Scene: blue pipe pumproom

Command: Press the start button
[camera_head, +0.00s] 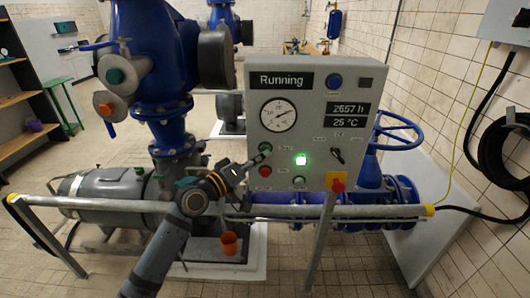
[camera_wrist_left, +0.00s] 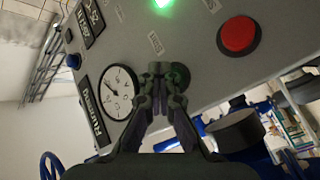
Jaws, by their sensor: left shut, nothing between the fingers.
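The grey control panel (camera_head: 318,95) stands upright on a post; its display (camera_head: 280,81) reads "Running". The green start button (camera_head: 265,147) is at the panel's lower left, above a red button (camera_head: 265,171). A green lamp (camera_head: 301,159) is lit. My left gripper (camera_head: 263,158) is shut and empty, its tips at the start button. In the left wrist view the gripper tips (camera_wrist_left: 160,70) partly cover the dark green button (camera_wrist_left: 180,76); I cannot tell whether they touch it. The red button (camera_wrist_left: 239,35) is clear of the fingers. My right gripper is not in view.
A grey railing (camera_head: 285,212) with yellow ends runs in front of the panel, below my left gripper. An orange cup (camera_head: 229,243) stands below it. Blue pipework (camera_head: 160,60) stands left, and a blue handwheel (camera_head: 397,130) is right of the panel.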

